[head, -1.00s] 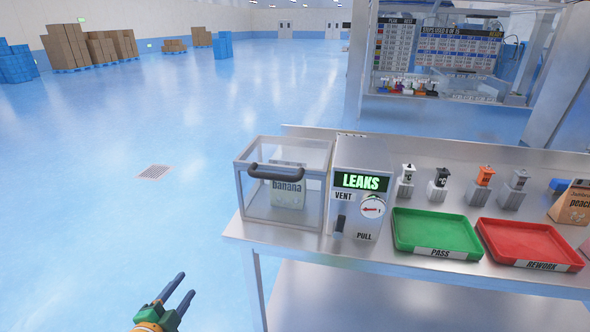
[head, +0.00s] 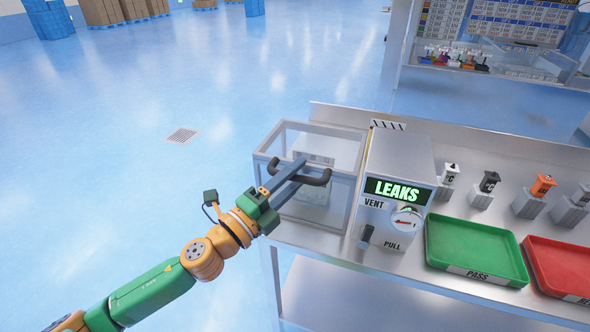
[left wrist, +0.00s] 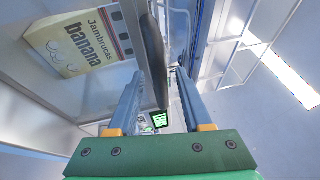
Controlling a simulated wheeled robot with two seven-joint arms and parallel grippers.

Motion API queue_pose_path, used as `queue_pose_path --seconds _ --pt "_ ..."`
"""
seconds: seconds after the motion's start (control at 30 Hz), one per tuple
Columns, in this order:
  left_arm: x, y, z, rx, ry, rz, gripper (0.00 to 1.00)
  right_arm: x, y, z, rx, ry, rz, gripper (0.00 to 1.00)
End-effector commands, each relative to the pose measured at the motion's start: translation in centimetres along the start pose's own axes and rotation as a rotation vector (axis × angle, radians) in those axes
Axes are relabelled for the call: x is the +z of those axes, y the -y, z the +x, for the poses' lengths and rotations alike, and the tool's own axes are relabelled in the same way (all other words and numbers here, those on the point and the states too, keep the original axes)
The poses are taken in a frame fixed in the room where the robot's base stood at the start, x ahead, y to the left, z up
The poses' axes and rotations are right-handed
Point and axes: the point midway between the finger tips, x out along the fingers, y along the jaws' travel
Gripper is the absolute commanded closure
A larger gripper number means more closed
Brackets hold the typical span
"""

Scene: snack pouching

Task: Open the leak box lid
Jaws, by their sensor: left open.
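The leak box (head: 345,218) is a clear, grey-framed box at the left end of the steel table, with its lid closed. A dark curved handle (head: 318,180) is at its front upper edge. A banana pouch (left wrist: 75,40) stands inside, seen through the clear wall in the left wrist view. My left gripper (head: 293,177) is open at the handle, its fingers reaching over it from the left. In the left wrist view the handle (left wrist: 153,60) runs between the two open fingers (left wrist: 153,95). Whether a finger touches it I cannot tell. My right gripper is not in view.
The LEAKS unit (head: 400,165) with its vent dial stands just right of the box. A green PASS tray (head: 475,285) and a red REWORK tray (head: 565,270) lie farther right. Several small canisters stand behind them. The floor left of the table is clear.

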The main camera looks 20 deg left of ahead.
Motion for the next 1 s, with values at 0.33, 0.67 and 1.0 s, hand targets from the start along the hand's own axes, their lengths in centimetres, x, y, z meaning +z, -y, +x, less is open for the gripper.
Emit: queue_pose_path --seconds 0.33,0.67,1.0 --pt "-0.03 -0.08 0.08 0.001 -0.001 -0.001 0.77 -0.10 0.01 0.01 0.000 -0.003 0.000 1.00" --pt "-0.01 -0.09 0.07 0.001 0.000 -0.001 1.00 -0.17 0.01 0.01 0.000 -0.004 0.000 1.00" --pt "0.00 -0.09 0.07 0.001 0.000 -0.001 1.00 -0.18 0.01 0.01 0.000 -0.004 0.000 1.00"
